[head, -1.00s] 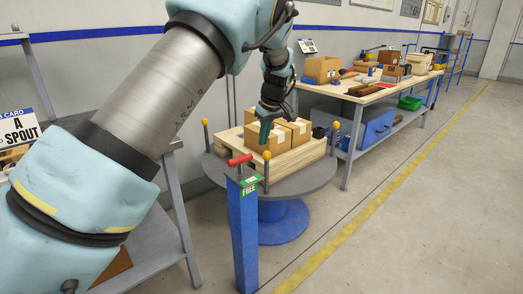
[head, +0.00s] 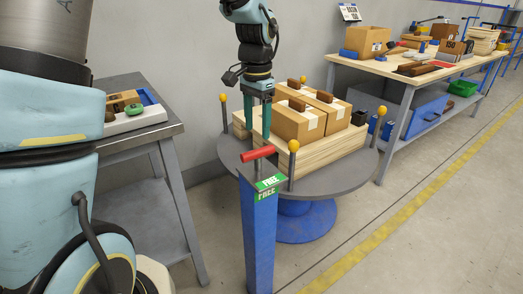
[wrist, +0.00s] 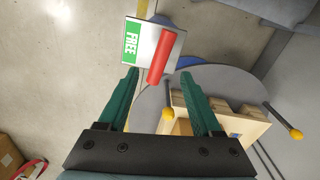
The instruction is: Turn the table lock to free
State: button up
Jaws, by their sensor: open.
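The table lock is a blue post (head: 259,235) at the near edge of the round grey turntable, with a red handle (head: 258,153) on top. A green label reading FREE (head: 270,182) is on the post top, in front of the handle. In the wrist view the red handle (wrist: 158,57) lies slanted on the grey top plate beside the green FREE label (wrist: 132,41). My gripper (head: 257,138) points down over the lock with its teal fingers apart and empty. In the wrist view the handle shows between and beyond the fingertips (wrist: 160,74); contact cannot be told.
The turntable (head: 345,176) bears a wooden pallet (head: 330,153) with cardboard boxes (head: 300,122) and upright yellow-knobbed posts (head: 293,145) close to the lock. A grey side table (head: 150,140) stands left, a workbench (head: 400,68) back right. The floor at right is clear.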

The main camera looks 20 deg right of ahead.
aim_at(257, 150)
jog(key=shift+f, duration=0.45)
notch_tip(257, 150, down, 10)
jog(key=shift+r, duration=0.1)
